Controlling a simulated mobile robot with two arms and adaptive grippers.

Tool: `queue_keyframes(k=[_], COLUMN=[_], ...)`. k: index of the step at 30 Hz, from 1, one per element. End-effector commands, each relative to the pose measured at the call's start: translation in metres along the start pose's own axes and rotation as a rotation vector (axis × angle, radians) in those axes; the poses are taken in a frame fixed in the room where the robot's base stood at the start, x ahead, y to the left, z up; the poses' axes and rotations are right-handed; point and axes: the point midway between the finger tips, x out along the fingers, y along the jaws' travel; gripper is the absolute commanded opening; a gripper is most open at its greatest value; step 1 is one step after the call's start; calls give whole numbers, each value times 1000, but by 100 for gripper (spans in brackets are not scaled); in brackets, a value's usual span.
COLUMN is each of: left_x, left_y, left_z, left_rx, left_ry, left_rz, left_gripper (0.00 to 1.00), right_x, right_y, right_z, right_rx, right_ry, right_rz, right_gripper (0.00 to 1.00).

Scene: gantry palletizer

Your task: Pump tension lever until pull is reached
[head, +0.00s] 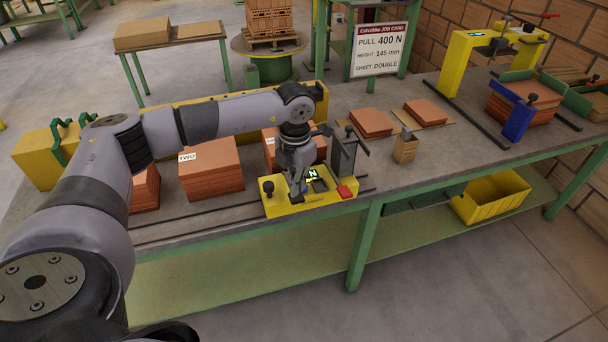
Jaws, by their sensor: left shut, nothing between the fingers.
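A yellow tensioner unit (325,203) sits at the front edge of the workbench. It has a black knob (268,186) at its left, a red block (345,191) at its right and a small display (312,174) with a green "N"; its number is hidden. A grey upright with a dark handle (346,148) stands behind it. I cannot tell which part is the tension lever. My left gripper (297,188) points down over the unit, shut and empty, and hides part of it. I cannot tell whether it touches. The job card (379,50) reads PULL 400 N, HEIGHT 145 mm, SHEET DOUBLE.
Brick stacks stand behind and left of the unit, one labelled TWO (212,170). A small wooden block (405,147) and flat brick piles (371,122) lie to the right. A yellow gate (466,65) and blue clamp (518,120) stand further right. The right front bench is clear.

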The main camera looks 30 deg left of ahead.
Motion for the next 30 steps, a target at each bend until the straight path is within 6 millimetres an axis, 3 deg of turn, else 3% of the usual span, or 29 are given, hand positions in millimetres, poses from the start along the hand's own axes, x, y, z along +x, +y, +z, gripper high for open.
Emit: queue_keyframes(k=[7,28,30], left_x=[7,71,67], left_y=[0,1,1], left_z=[0,0,0], left_rx=[0,-1,-1], left_ry=[1,0,-1], left_rz=[0,2,2], left_gripper=[0,0,0], right_x=[6,53,50], right_y=[0,0,0], right_z=[0,5,5], right_rx=[0,0,0], right_ry=[0,0,0], right_rz=[0,1,1], right_gripper=[40,40,40])
